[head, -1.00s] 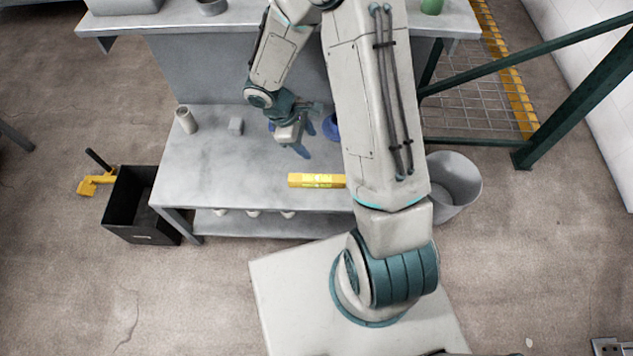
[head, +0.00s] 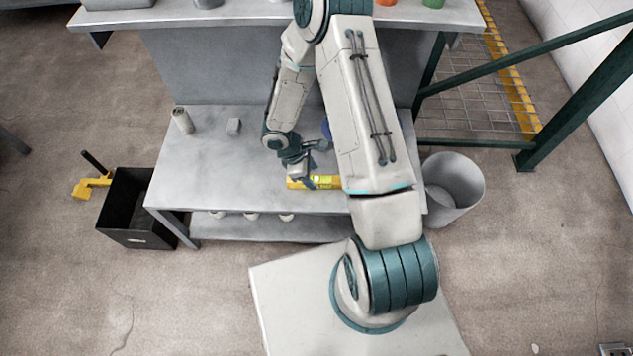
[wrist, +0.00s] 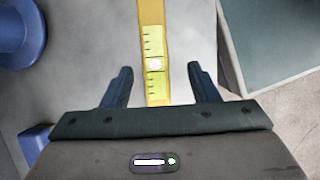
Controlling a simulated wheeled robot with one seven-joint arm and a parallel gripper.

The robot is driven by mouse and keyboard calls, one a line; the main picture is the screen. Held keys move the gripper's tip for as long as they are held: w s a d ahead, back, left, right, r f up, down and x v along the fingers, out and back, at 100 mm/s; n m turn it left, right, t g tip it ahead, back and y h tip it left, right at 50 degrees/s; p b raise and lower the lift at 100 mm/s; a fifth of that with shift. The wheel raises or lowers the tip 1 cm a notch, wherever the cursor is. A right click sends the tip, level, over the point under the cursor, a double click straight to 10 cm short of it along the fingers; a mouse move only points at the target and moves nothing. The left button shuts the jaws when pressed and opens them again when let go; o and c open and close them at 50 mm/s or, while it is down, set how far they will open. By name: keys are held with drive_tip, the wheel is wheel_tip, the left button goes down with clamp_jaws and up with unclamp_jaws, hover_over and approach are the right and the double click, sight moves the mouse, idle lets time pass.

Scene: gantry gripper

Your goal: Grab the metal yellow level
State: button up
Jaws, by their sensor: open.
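The yellow level (head: 326,182) lies flat near the front edge of the grey workbench (head: 230,180), its right end hidden behind my arm in the head view. My gripper (head: 303,182) is at the level's left part in that view. In the wrist view the level (wrist: 153,45) runs up the picture from between the two fingers. My gripper (wrist: 160,85) is open, with one finger on each side of the level and a visible gap to each. Its height above the level is hard to tell.
A blue round object (wrist: 22,30) stands left of the level in the wrist view. A black bin (head: 130,205) and a grey bucket (head: 455,185) flank the bench.

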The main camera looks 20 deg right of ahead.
sight(316, 179)
drive_tip(key=x, duration=0.5)
drive_tip(key=shift+w, duration=0.3)
clamp_jaws()
drive_tip(key=shift+r, duration=0.1)
